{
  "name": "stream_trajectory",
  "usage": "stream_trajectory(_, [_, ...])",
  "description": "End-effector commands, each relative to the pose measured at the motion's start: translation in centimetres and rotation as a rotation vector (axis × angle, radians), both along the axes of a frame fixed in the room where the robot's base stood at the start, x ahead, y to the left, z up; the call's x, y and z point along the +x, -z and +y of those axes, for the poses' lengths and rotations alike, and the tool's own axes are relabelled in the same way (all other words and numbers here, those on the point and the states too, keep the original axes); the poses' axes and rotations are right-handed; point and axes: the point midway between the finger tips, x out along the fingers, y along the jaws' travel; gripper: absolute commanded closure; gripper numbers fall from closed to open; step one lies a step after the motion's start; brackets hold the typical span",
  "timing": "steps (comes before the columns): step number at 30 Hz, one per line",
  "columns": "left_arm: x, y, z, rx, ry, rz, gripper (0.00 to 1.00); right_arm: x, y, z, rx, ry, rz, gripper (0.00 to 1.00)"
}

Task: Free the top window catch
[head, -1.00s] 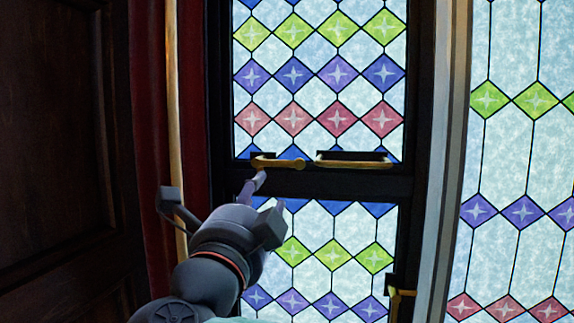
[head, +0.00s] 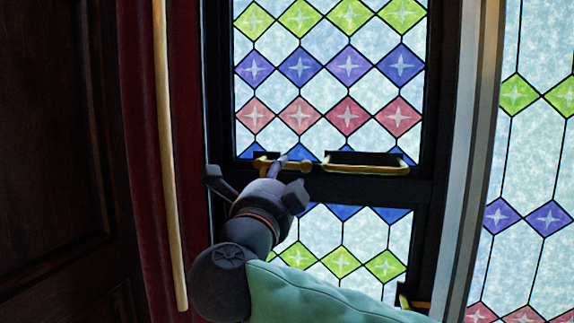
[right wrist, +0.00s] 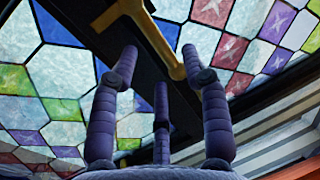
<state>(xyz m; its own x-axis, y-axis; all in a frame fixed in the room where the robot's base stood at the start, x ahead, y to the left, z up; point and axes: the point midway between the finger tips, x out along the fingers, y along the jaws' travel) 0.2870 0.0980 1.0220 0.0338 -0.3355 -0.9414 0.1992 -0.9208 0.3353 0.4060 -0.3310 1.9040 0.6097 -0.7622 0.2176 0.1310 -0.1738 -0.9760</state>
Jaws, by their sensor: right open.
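The top window catch is a small brass lever (head: 296,167) on the dark crossbar under the upper pane. My right gripper (head: 262,176) is open just in front of it, its fingers spread. One finger overlaps the lever in the head view; I cannot tell whether it touches. In the right wrist view, brass (right wrist: 158,38) runs slantwise beyond and between the spread fingertips of the right gripper (right wrist: 159,65), with nothing gripped. Part of the catch is hidden behind the finger. My left gripper is not in view.
A long brass handle (head: 365,169) sits on the crossbar right of the catch. Another brass fitting (head: 412,302) is low on the right frame. A red curtain (head: 142,130) and pale pole (head: 167,150) stand left, beside dark wood panelling (head: 50,130).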

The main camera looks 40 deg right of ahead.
Motion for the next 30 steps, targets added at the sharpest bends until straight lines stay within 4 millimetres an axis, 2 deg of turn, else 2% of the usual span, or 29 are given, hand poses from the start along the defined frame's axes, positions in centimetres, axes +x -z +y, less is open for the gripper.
stream_trajectory(3, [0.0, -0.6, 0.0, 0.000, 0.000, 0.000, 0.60, 0.9, -0.5, -1.3, 0.001, 0.004, 0.000, 0.53])
stream_trajectory(9, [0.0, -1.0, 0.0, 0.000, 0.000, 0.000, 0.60, 1.8, -0.7, -2.4, 0.001, 0.002, -0.001, 0.53])
stream_trajectory(20, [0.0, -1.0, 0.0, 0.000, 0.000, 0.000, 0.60, 2.1, -0.7, -2.6, 0.001, 0.000, -0.002, 0.53])
stream_trajectory(21, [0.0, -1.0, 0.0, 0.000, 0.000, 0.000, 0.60, 2.1, -0.7, -2.6, 0.001, 0.000, -0.001, 0.59])
stream_trajectory(25, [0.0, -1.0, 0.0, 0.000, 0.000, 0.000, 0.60, 2.1, -0.7, -2.6, 0.001, 0.000, -0.001, 0.96])
stream_trajectory(26, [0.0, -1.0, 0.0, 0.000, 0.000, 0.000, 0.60, 2.1, -0.7, -2.6, 0.001, 0.000, -0.001, 1.00])
stream_trajectory(30, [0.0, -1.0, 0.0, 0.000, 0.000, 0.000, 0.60, 2.1, -0.7, -2.6, 0.001, 0.000, -0.001, 1.00])
